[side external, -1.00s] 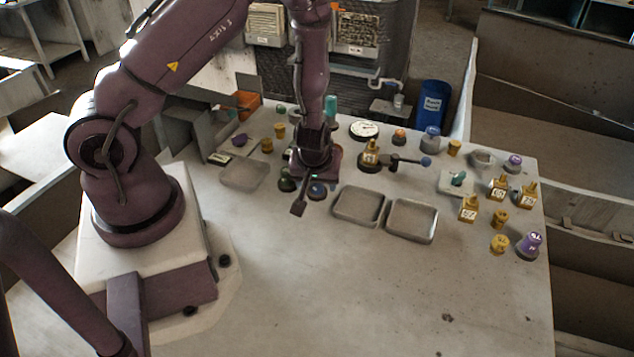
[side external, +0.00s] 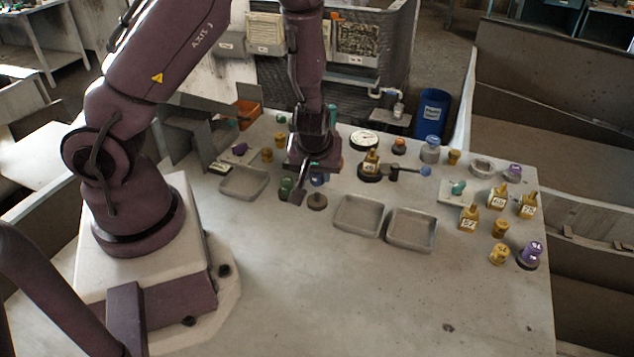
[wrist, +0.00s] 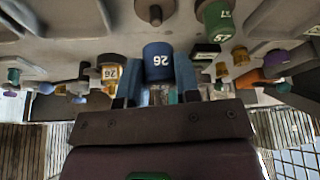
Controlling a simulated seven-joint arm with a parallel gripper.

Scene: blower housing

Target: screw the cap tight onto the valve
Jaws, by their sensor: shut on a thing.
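In the side view the blue cap (side external: 319,180) shows partly below my gripper (side external: 314,172), raised above the table. A gold valve (side external: 371,163) stands upright on a dark round base, to the right of my gripper and apart from it. In the wrist view the valve (wrist: 110,72) carries a label that reads 26. Its top is hard to make out.
A bare brown round stand (side external: 317,202) sits below my gripper, with a green cap (side external: 286,188) beside it. A lever with a blue knob (side external: 425,171) extends right of the valve. Two grey trays (side external: 359,229) (side external: 410,246) lie in front. The table's front is clear.

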